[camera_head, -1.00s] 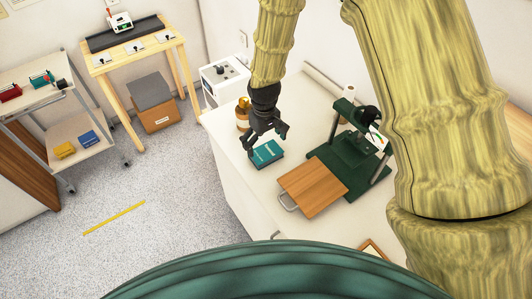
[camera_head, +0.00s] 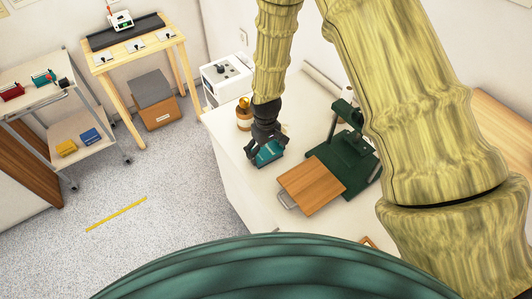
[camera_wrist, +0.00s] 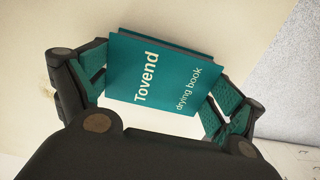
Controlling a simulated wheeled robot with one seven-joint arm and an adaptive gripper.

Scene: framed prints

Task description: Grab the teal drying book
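The teal drying book (camera_head: 268,153) lies on the white counter, its cover marked "Tovend" and "drying book". My gripper (camera_head: 266,146) is over it, pointing down, and hides part of the cover in the head view. In the wrist view the book (camera_wrist: 160,75) fills the space between the spread fingers of my gripper (camera_wrist: 158,92). One finger is at the book's left edge and the other at its right edge. The fingers look open around it; I cannot tell whether the pads touch it.
A wooden board (camera_head: 312,185) with a metal handle and a dark green stand (camera_head: 350,155) are right of the book. A white device (camera_head: 226,78) is farther back. The counter's left edge is close.

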